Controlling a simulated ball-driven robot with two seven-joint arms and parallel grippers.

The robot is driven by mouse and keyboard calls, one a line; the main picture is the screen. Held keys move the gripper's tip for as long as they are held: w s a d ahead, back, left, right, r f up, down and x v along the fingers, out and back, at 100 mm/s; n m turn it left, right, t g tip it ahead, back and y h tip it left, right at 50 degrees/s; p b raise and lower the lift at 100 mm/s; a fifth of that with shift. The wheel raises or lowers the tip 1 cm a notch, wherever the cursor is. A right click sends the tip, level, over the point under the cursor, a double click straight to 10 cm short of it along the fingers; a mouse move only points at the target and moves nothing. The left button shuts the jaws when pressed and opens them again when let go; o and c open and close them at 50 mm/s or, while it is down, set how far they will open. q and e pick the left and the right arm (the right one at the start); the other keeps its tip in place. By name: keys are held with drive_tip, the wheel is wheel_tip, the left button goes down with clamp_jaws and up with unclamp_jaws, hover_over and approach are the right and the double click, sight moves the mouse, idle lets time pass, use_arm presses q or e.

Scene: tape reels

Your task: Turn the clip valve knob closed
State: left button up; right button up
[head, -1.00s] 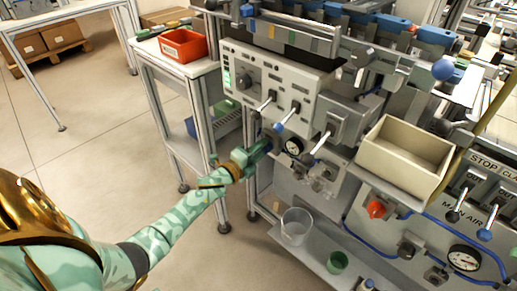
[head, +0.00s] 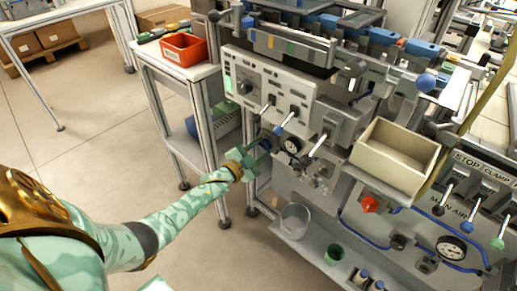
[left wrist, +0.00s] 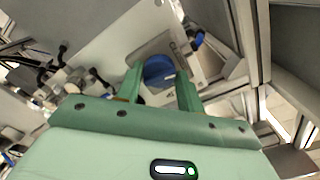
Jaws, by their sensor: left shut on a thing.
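A round blue knob (left wrist: 158,70) sits on a grey plate in the left wrist view, between my left gripper's two green fingers. I take it to be the clip valve knob. Its marking is partly covered by the fingers. My left gripper (left wrist: 161,88) is shut on this knob.
A side table with a red bin (head: 184,48) stands to the left. A beige bin (head: 394,158) and a clear beaker (head: 295,220) are to the right and below.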

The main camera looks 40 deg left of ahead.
use_arm(q)
drive_tip(key=shift+f+n, duration=0.1)
drive_tip(key=shift+n, duration=0.9)
drive_tip(key=o, duration=0.8)
drive_tip(key=shift+o, duration=0.9)
